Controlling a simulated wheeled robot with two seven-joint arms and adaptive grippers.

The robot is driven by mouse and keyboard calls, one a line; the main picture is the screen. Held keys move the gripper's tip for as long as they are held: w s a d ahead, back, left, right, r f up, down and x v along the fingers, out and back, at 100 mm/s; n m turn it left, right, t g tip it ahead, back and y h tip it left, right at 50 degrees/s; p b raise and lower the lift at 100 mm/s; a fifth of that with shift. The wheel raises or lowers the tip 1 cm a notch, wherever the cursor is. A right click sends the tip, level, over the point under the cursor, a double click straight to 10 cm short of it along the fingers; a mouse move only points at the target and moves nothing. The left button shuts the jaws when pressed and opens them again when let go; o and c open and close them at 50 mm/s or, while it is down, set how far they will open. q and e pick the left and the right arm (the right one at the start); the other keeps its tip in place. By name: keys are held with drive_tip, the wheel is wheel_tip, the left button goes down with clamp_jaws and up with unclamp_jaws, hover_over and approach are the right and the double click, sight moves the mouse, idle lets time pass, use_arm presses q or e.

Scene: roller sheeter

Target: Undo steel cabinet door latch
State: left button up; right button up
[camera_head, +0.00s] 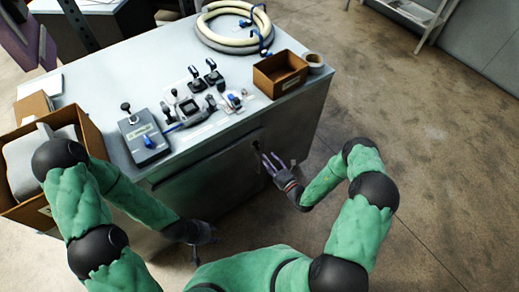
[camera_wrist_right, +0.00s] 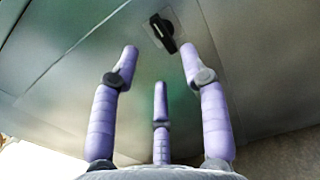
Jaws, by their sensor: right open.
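The steel cabinet (camera_head: 205,185) stands in front of me, with its grey door face towards me. A small black latch handle (camera_wrist_right: 164,33) on a grey plate is on the door, tilted in the right wrist view; it is tiny and partly hidden in the head view. My right gripper (camera_head: 270,162) is open, its purple fingers pointing at the door just by the latch. In the wrist view its fingertips (camera_wrist_right: 160,60) spread to either side below the latch, with nothing between them. My left gripper (camera_head: 207,245) hangs low near the cabinet's lower front; its fingers are too dark to judge.
The cabinet top carries a control box (camera_head: 143,137), several joystick controls (camera_head: 188,105), a coiled hose (camera_head: 232,42), a cardboard box (camera_head: 280,75) and a tape roll (camera_head: 314,60). A larger open carton (camera_head: 92,135) stands at the left. The floor (camera_head: 420,130) at the right is clear.

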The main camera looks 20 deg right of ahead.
sight(258, 147)
drive_tip(key=b+x, duration=0.1)
drive_tip(key=x, duration=0.6)
drive_tip(key=shift+w+a, duration=0.1)
drive_tip(key=shift+w, duration=0.1)
clamp_jaws()
